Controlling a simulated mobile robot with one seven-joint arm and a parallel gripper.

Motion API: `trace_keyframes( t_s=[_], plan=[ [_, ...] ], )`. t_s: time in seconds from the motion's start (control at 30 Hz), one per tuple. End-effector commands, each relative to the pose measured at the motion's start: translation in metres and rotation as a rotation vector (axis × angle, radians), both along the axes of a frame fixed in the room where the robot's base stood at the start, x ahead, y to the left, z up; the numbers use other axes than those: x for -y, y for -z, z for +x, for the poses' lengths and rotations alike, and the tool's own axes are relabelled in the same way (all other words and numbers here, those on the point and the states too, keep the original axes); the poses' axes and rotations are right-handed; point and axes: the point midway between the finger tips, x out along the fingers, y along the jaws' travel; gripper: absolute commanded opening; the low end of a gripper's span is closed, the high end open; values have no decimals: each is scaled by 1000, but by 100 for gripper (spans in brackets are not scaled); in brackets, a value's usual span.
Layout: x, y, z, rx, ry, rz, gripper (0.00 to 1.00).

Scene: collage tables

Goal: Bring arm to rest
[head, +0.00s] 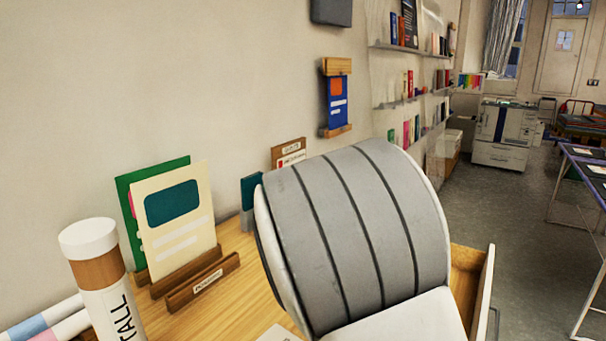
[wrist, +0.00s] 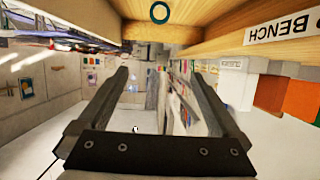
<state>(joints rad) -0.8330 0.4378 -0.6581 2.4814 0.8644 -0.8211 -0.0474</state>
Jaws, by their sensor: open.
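My gripper (wrist: 161,78) is open in the wrist view, its two dark fingers apart with nothing held between them. A large grey and white part of my arm fills the middle of the head view, in front of the wooden table top (head: 235,262). The gripper itself does not show in the head view. A wooden board with a BENCH label (wrist: 283,27) runs along the upper right of the wrist view. A small teal ring (wrist: 160,12) shows on wood at the top, beyond the fingertips.
A white-capped cylinder (head: 92,270) and cards in a wooden holder (head: 178,215) stand on the table at left. What looks like an open drawer (head: 472,268) juts out right of my arm. A printer (head: 503,133) stands farther back; the floor (head: 490,200) before it is clear.

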Motion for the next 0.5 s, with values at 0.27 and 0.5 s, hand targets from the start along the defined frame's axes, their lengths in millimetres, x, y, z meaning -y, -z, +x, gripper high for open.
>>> trace_keyframes(
  t_s=[0.27,0.5],
  plan=[
    [-39,24,-8,-156,-154,309,100],
    [-74,10,-35,-275,-341,468,100]
  ],
)
